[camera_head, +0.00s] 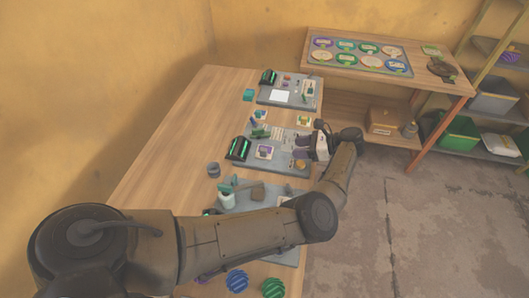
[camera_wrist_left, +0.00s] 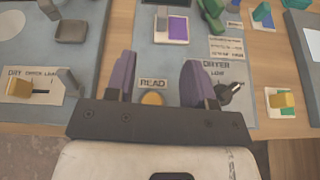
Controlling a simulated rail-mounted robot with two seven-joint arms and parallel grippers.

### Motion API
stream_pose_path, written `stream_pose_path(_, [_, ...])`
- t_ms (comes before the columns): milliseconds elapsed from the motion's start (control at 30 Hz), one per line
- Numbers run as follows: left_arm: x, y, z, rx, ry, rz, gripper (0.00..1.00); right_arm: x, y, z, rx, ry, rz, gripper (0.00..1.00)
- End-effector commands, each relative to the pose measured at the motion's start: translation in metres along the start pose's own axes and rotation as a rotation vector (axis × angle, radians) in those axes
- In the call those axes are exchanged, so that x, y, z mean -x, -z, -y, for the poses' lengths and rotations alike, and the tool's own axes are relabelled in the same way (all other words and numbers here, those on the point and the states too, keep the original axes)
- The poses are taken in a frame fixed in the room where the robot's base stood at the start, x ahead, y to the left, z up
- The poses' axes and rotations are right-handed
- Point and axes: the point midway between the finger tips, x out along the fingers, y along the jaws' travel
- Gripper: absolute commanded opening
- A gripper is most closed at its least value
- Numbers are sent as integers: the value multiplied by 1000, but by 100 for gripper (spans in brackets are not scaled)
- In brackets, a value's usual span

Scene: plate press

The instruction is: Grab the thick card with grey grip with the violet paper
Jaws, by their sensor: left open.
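The thick card (camera_wrist_left: 178,28) with violet paper and a small grey grip lies on the grey board, near the top middle of the left wrist view. It also shows small in the head view (camera_head: 264,152). My right gripper is in neither view.
A card with a yellow grip (camera_wrist_left: 280,101) and one with a teal grip (camera_wrist_left: 262,15) lie beside the board. A green press-like part (camera_wrist_left: 212,12) stands near the card. A black device with green lights (camera_head: 239,148) stands at the board's left. A round yellow button (camera_wrist_left: 152,99) is between the fingers' bases.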

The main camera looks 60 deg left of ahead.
Motion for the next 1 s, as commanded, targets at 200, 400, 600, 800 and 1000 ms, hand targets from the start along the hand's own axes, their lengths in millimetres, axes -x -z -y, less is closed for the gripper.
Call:
stream_pose_path(200, [-9, -1, -2, 105, -10, 3, 49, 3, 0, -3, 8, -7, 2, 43])
stream_pose_path(400, [-42, -2, -2, 110, -9, 4, 49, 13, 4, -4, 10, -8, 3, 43])
stream_pose_path(600, [-72, -2, -1, 109, -7, 3, 49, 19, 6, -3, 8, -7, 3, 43])
stream_pose_path(800, [-85, -1, -1, 109, -6, 3, 49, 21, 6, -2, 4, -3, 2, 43])
stream_pose_path(1000, [-92, -2, 0, 109, -6, 3, 49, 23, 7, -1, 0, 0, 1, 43])
